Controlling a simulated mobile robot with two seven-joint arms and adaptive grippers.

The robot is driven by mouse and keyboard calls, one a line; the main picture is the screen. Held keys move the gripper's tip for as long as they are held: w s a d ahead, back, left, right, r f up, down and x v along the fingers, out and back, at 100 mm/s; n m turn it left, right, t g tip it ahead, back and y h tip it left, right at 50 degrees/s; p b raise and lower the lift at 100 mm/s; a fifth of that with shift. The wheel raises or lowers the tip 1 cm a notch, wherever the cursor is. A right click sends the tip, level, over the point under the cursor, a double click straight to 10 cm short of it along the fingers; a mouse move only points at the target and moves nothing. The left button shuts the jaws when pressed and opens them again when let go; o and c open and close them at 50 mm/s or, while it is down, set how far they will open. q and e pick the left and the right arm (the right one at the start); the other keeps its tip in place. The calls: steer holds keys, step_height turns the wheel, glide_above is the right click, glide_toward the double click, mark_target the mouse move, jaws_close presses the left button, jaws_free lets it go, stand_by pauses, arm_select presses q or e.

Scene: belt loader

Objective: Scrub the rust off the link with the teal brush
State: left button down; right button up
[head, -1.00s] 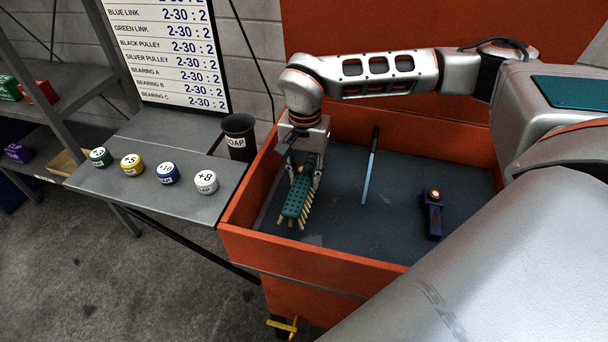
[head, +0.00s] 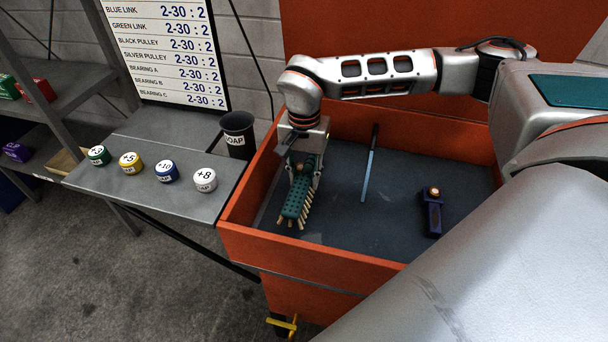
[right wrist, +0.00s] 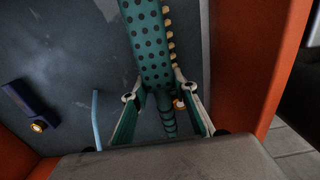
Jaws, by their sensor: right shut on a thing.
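The teal brush (head: 295,203), with a dotted body and pale bristles along one side, is inside the orange basin at its left. My right gripper (head: 304,178) is shut on it from above; in the right wrist view the brush (right wrist: 150,45) runs between the two teal-padded fingers (right wrist: 160,110). I cannot tell whether the brush touches the basin floor. A dark blue-purple piece with a brass-coloured round end, apparently the link (head: 432,215), lies at the basin's right, apart from the brush. It also shows at left in the right wrist view (right wrist: 33,108). Rust is too small to make out. My left gripper is out of view.
The orange basin (head: 310,262) has raised walls and a dark floor. A thin light-blue rod (head: 368,175) lies between brush and link. Shelves stand at far left.

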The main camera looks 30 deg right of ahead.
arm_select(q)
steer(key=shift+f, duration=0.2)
arm_select(e)
steer(key=shift+f, duration=0.55)
